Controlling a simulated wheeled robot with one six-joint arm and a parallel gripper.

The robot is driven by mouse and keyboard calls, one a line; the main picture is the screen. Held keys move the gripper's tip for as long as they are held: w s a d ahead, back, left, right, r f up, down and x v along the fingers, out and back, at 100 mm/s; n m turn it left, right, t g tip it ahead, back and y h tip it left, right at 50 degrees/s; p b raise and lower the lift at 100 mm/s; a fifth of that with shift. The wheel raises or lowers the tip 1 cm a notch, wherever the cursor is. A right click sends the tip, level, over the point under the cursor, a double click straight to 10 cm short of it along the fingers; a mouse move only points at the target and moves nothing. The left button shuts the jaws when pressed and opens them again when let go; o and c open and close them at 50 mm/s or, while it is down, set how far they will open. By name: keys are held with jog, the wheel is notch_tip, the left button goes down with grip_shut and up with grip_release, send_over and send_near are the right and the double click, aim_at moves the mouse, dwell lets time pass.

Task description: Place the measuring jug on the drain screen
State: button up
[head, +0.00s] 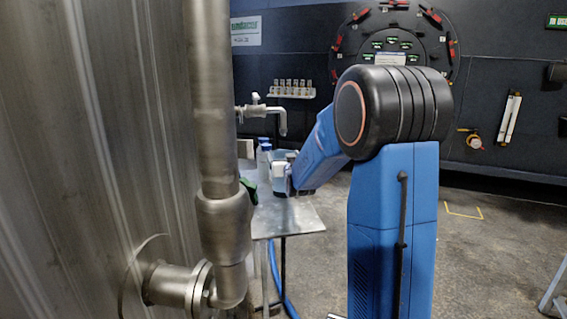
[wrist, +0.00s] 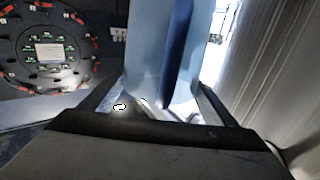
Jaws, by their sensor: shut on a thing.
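My gripper (head: 283,178) is over the small metal table in the head view, at the end of my blue arm. In the wrist view its two dark fingers (wrist: 157,98) stand on either side of a pale blue, see-through thing with a dark blue strip, which I take for the measuring jug (wrist: 145,50). The gripper is shut on it. The jug's top runs out of the wrist view, and I cannot make the jug out in the head view. I cannot pick out the drain screen in either view.
The metal table (head: 290,222) has a bare front part. Bottles with blue caps (head: 264,162) stand on it left of my gripper. A tap (head: 270,112) juts out above. A big steel tank (head: 90,160) and a vertical pipe (head: 212,100) fill the left and hide part of the table.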

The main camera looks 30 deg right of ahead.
jog(key=shift+f, duration=1.1)
jog(key=o, duration=1.6)
jog(key=shift+c, duration=0.2)
